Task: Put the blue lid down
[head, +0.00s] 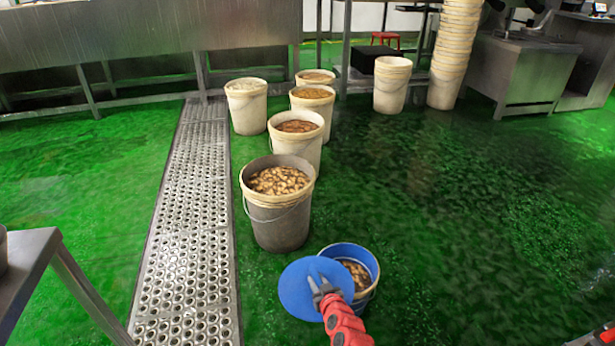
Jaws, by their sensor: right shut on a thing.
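The blue lid (297,288) is a flat round disc in the lower middle of the head view. My right gripper (320,284) is shut on the lid and holds it beside the blue bucket (369,261). The lid overlaps the bucket's left side in the picture; I cannot tell whether they touch. The bucket is open and has brownish pieces inside. My left gripper does not show.
A grey bucket (277,224) full of brownish pieces stands just behind the lid. Several white buckets (297,145) stand farther back. A perforated metal drain strip (187,250) runs along the left. The green floor (480,230) at right is clear.

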